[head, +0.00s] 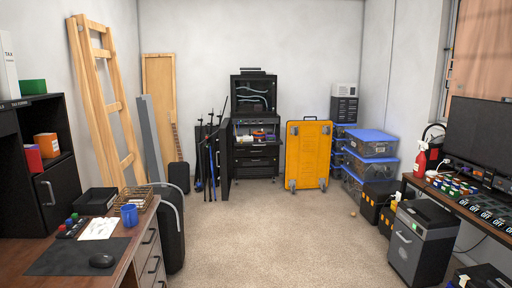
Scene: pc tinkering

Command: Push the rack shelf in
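A black rack cabinet (255,107) stands against the back wall, in the middle of the head view and across the room. Its upper bay holds pale cables. Its middle bay holds a shelf (256,143) with small coloured items on it. How far this shelf sticks out is too small to tell. Closed dark drawer fronts (256,162) show below it. A dark door panel (224,160) stands open at the rack's left side. Neither of my grippers is in view.
The carpet (276,235) is clear in the middle, with one small object (352,213) on it. A yellow cart (307,155) stands right of the rack and dark poles (208,160) left. Desks (120,245) flank the near sides; a grey bin (420,245) stands right.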

